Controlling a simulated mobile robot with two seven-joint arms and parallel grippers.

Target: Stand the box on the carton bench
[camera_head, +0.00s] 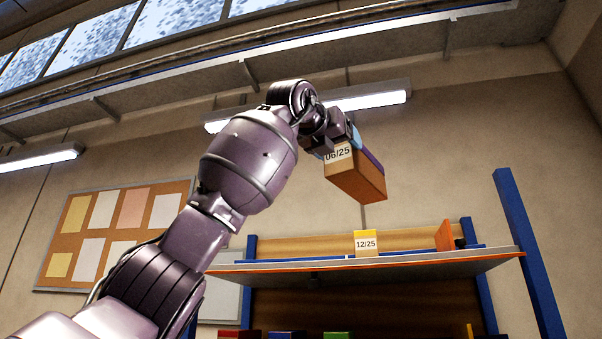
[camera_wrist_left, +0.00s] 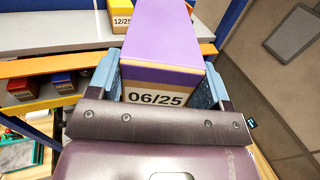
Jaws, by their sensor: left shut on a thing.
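A box (camera_head: 357,182) with brown sides, a purple top and a white label reading 06/25 is held up in the air. My left gripper (camera_head: 338,138) is shut on it, at the labelled end. In the left wrist view the purple box (camera_wrist_left: 165,50) sits between the two blue fingers of the left gripper (camera_wrist_left: 162,82). In the head view the box hangs higher than the rack's upper shelf (camera_head: 300,267). I cannot make out a carton bench in either view. My right gripper is not in view.
A yellow-topped box (camera_head: 365,244) labelled 12/25 stands on the upper shelf; it also shows in the left wrist view (camera_wrist_left: 122,20). Blue posts (camera_head: 528,250) flank the rack. Several coloured boxes (camera_wrist_left: 62,82) stand lower down. A pinboard (camera_head: 115,235) hangs at left.

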